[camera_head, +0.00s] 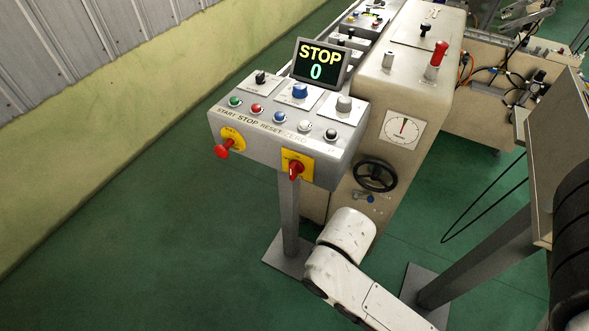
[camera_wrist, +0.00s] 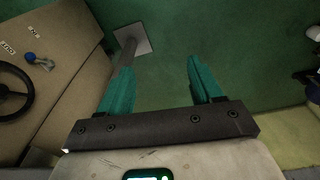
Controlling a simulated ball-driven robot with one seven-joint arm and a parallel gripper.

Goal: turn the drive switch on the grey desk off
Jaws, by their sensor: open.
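The grey desk (camera_head: 265,125) stands on a post and carries the controls. A red rotary switch (camera_head: 295,169) on a yellow plate is on its front face at the right. Three knobs sit on white plates on its top: black (camera_head: 260,78), blue (camera_head: 300,91) and grey (camera_head: 344,103). I cannot read which of these is labelled as the drive switch. My gripper (camera_wrist: 160,68) shows in the wrist view with its teal fingers apart and nothing between them. It points toward the floor near the desk's post (camera_wrist: 125,60). In the head view my gripper is hidden.
A red mushroom button (camera_head: 223,151) projects from the desk's front left. The display (camera_head: 321,63) reads STOP and 0. Several small coloured buttons line the desk. A beige machine with a black handwheel (camera_head: 375,176) stands close at right. Green floor (camera_head: 150,230) is free at left.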

